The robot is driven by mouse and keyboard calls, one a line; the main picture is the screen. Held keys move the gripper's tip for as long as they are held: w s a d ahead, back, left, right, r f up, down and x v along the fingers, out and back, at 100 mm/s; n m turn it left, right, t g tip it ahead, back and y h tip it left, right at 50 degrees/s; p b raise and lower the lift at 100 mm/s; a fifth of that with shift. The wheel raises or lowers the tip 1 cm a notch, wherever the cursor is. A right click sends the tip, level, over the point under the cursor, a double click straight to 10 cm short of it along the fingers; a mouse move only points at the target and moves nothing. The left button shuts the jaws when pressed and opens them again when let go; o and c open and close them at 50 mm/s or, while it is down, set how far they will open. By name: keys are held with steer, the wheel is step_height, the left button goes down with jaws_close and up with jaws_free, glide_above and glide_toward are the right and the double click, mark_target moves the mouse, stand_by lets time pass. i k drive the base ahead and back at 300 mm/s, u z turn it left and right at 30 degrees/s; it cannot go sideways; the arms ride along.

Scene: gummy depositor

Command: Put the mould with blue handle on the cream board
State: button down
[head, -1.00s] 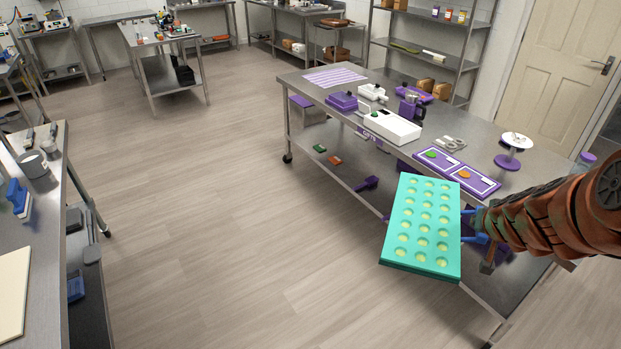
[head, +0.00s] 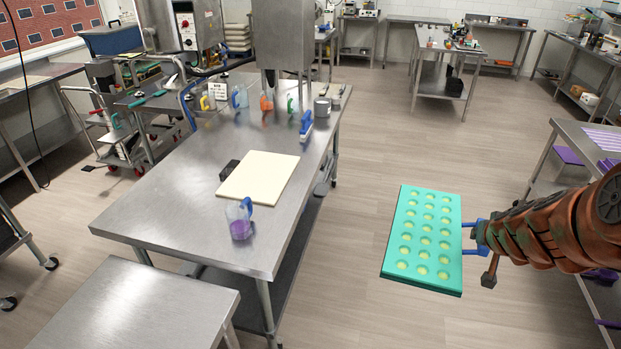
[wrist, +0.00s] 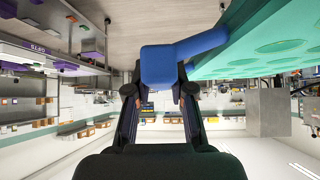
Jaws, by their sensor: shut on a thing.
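The mould (head: 424,236) is a teal tray with rows of round, pale yellow-green cavities and a blue handle (head: 470,224). My gripper (wrist: 160,90) is shut on the blue handle, which shows between the fingers in the wrist view. In the head view the mould is held out over the floor, to the right of the long steel table, and my gripper is at its right edge. The cream board (head: 260,177) lies flat on the steel table (head: 180,220), left of the mould and well apart from it. Its top is bare.
A clear jug (head: 239,219) with purple contents and a blue handle stands just in front of the board. A small black block (head: 229,170) sits at its left edge. Several coloured-handled jugs and a grey pot (head: 322,107) stand further back. Open floor lies between table and mould.

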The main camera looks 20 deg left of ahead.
mark_target(259, 172)
steer(key=u, duration=0.6)
steer(key=i, duration=3.05)
steer(key=u, duration=3.1)
